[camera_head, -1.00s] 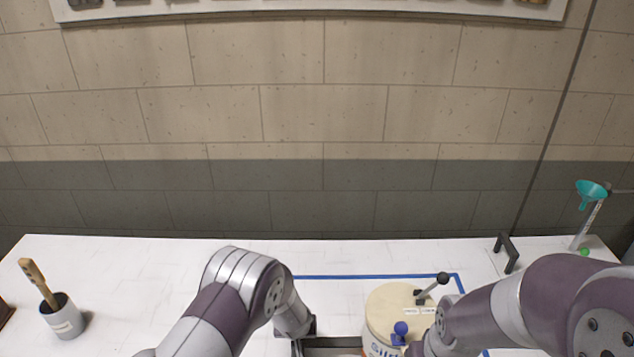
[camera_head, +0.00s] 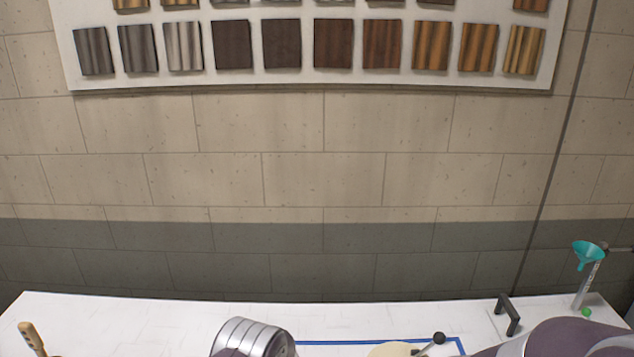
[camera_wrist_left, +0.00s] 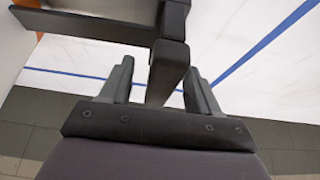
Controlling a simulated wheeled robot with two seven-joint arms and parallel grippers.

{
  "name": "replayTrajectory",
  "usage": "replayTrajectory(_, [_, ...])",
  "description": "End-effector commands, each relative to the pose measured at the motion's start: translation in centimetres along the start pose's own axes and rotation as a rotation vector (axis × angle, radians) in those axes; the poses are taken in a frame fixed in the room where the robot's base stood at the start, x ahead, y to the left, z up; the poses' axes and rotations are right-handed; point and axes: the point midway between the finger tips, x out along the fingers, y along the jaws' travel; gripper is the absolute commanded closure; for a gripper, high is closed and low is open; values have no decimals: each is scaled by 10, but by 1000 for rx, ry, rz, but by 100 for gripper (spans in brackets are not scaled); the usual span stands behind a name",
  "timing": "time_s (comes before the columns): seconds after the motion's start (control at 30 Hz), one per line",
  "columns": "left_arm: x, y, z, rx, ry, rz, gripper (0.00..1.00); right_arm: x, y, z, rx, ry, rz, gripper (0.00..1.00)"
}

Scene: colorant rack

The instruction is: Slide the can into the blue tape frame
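The can shows only as a cream lid (camera_head: 393,350) with a black-knobbed lever (camera_head: 430,343) at the bottom edge of the head view; its body is cut off. The blue tape frame (camera_head: 335,343) shows its far edge behind the lid and part of its right side. It also crosses the left wrist view (camera_wrist_left: 268,43). My left gripper (camera_wrist_left: 158,68) has its fingers apart, with a dark bar (camera_wrist_left: 167,72) between them and a visible gap beside the left finger. My right gripper is below the head view; only its arm shows.
A brush (camera_head: 31,338) stands at the far left of the white table (camera_head: 130,320). A black handle (camera_head: 508,315) and a teal funnel (camera_head: 588,253) are at the right. Wood samples (camera_head: 333,44) hang on the wall. The table behind the tape is clear.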

Motion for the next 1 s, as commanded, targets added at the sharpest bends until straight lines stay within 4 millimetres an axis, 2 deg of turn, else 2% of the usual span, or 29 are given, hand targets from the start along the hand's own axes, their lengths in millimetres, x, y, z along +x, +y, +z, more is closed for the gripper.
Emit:
replayTrajectory(0.27, [0,0,2,4,-4,-1,38,0,0,0,0,0,0,37])
replayTrajectory(0.37, [-8,0,1,4,-2,0,38,3,0,0,0,0,0,37])
replayTrajectory(0.47, [-26,0,1,4,0,1,38,8,0,1,0,0,0,37])
replayTrajectory(0.57, [-53,1,0,4,1,2,38,9,0,1,0,0,0,37])
replayTrajectory(0.7, [-89,1,-1,3,0,1,38,4,0,0,0,0,0,37])
replayTrajectory(0.8, [-108,0,-1,2,0,1,38,1,0,0,0,0,0,37])
replayTrajectory(1.0, [-126,1,0,-17,-3,2,38,-2,0,0,0,0,0,37])
